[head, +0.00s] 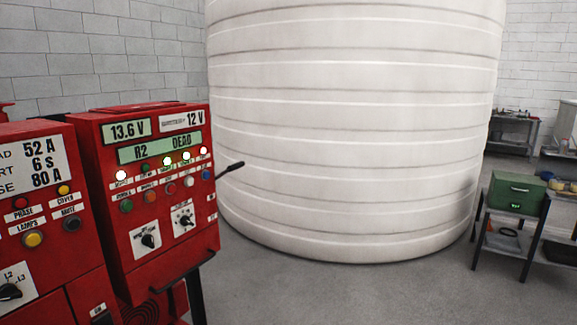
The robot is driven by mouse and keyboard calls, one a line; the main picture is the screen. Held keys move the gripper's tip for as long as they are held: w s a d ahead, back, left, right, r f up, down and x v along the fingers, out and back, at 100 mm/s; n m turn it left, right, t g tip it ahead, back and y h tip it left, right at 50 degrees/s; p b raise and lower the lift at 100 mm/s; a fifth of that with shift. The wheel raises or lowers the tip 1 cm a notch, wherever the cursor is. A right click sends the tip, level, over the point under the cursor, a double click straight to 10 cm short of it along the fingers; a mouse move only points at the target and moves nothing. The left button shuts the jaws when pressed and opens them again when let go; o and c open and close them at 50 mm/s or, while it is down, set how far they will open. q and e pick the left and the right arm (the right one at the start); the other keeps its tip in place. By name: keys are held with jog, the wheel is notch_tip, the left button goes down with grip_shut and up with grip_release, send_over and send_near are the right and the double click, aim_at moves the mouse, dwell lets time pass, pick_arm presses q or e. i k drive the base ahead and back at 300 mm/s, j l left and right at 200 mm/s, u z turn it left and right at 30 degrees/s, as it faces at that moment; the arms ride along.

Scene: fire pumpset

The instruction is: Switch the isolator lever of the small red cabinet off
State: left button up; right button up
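The red cabinet (117,239) with the 13.6 V and 12 V displays stands at the left. A black lever (231,170) sticks out from its right side, tilted up and to the right, with a thicker dark grip at its end. The lever's mount on the cabinet's side is mostly hidden, and no on or off marking for it is readable. The cabinet front has several lit white lamps, coloured buttons and two black rotary knobs. Neither of my grippers is in view.
Another red cabinet (39,252) with a 52 A plate stands close on the left. A large white ribbed tank (352,125) fills the middle background. A green box (515,193) sits on a dark stand at the right. The grey floor (375,292) in front of the tank is clear.

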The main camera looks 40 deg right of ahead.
aim_at(236, 166)
jog(key=z, duration=1.1)
